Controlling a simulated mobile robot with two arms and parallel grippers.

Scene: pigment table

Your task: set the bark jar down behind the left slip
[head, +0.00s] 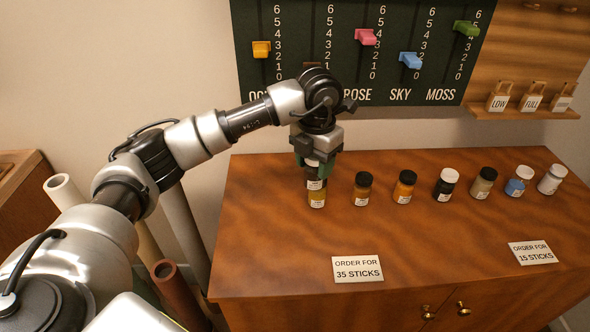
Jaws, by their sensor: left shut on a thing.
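My left gripper (315,176) points down over the left end of the cabinet top and is shut on a jar (317,198). The fingers hide much of this jar; a white label and a yellowish lower part show below them. I cannot tell from its look whether it is the bark jar, or whether its base touches the wood. The left slip (357,269), reading "ORDER FOR 35 STICKS", lies near the front edge, nearer to me and right of the gripper. My right gripper is out of view.
Several jars stand in a row right of the gripper, the nearest a brownish one with a black lid (362,189). The right slip (533,253) reads "ORDER FOR 15 STICKS". A slider board (350,90) hangs behind. Wood between the jars and the left slip is clear.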

